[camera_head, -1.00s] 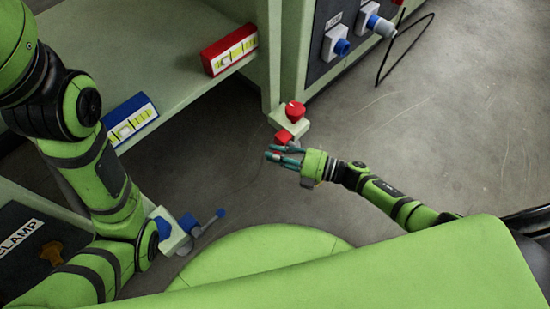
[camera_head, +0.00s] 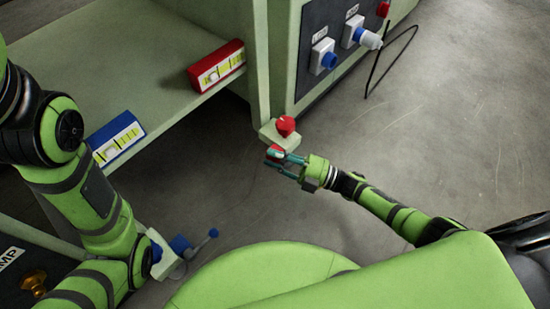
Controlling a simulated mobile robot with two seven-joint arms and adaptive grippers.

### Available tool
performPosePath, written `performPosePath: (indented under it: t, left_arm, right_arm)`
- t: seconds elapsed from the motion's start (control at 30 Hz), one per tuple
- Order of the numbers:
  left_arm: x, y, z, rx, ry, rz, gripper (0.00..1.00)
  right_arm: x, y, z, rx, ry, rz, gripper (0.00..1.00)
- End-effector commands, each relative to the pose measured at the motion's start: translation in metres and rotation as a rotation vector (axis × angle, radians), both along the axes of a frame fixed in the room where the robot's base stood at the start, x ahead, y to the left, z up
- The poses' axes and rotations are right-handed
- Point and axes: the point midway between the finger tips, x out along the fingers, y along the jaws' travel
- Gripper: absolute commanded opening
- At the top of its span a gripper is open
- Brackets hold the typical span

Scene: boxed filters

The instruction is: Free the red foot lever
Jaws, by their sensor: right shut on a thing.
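The red foot lever (camera_head: 274,151) sticks out from a pale block (camera_head: 278,137) low at the cabinet's corner post. A round red knob (camera_head: 286,125) stands on top of that block. My right gripper (camera_head: 280,162) reaches in from the right, with its teal fingers around the lever's red end, shut on it. The fingers hide part of the lever, and I cannot tell how far it is pressed or raised. My left arm (camera_head: 90,190) runs down the left side; its gripper is out of the picture.
A blue foot lever (camera_head: 181,244) is at lower left, close to my left arm. A black cable (camera_head: 385,62) hangs at upper right. The floor on the right is clear.

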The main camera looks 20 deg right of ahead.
Motion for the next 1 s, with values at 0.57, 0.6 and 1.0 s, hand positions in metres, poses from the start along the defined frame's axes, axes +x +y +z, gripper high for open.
performPosePath:
  t: [0.57,0.6,1.0]
  left_arm:
    - [0.0,-0.001,-0.001,0.005,-0.001,0.001,0.78]
    - [0.0,-0.001,-0.001,0.005,-0.001,0.001,0.78]
    - [0.0,-0.001,-0.001,0.007,-0.001,0.002,0.78]
  right_arm:
    - [0.002,-0.001,0.001,0.005,0.004,-0.006,0.48]
    - [0.002,-0.001,0.001,0.004,0.003,-0.006,0.48]
    - [-0.014,-0.024,-0.006,0.001,0.006,-0.005,0.48]
